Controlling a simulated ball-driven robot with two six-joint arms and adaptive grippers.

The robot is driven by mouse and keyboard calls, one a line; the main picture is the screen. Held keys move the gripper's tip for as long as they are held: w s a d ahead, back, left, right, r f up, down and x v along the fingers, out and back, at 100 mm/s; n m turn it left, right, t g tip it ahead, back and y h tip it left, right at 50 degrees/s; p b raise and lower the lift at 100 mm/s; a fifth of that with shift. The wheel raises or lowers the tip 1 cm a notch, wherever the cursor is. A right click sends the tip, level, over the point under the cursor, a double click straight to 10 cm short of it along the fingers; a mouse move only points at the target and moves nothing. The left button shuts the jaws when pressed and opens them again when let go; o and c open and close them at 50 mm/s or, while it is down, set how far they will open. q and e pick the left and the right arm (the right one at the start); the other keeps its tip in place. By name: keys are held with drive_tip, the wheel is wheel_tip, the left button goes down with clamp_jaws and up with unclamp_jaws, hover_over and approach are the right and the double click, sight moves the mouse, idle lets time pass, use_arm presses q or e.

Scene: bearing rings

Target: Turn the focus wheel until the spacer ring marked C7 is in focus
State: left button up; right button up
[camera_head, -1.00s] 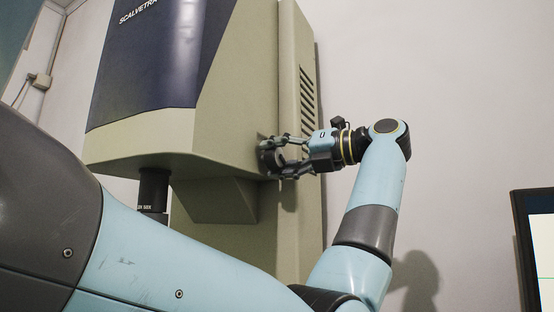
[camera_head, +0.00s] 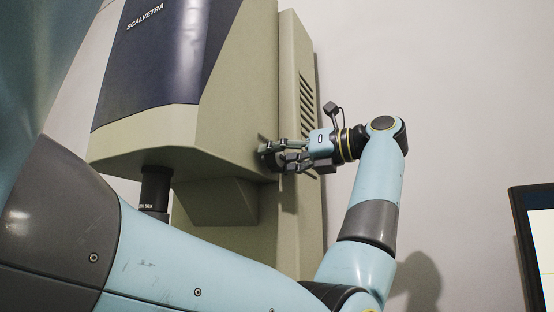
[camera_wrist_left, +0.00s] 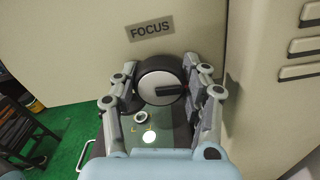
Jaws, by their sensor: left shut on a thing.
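In the head view the wheel (camera_head: 264,150) sits low on the side of the beige microscope head (camera_head: 215,130), partly hidden by fingers. My left gripper (camera_head: 275,152) is shut on the wheel, with one finger on each side of it. It also shows in the left wrist view (camera_wrist_left: 163,92). A ring (camera_wrist_left: 140,117) lies on the stage below, too small to read any mark. My right gripper is not in view.
The dark lens barrel (camera_head: 154,190) hangs under the microscope head. Part of a screen (camera_head: 535,245) stands at the right edge, its picture mostly cut off. In the left wrist view a dark rack (camera_wrist_left: 25,130) stands on the green floor (camera_wrist_left: 70,125).

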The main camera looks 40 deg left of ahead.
use_arm(q)
drive_tip(key=o, duration=1.2)
drive_tip(key=shift+c, duration=0.2)
drive_tip(key=v, duration=1.2)
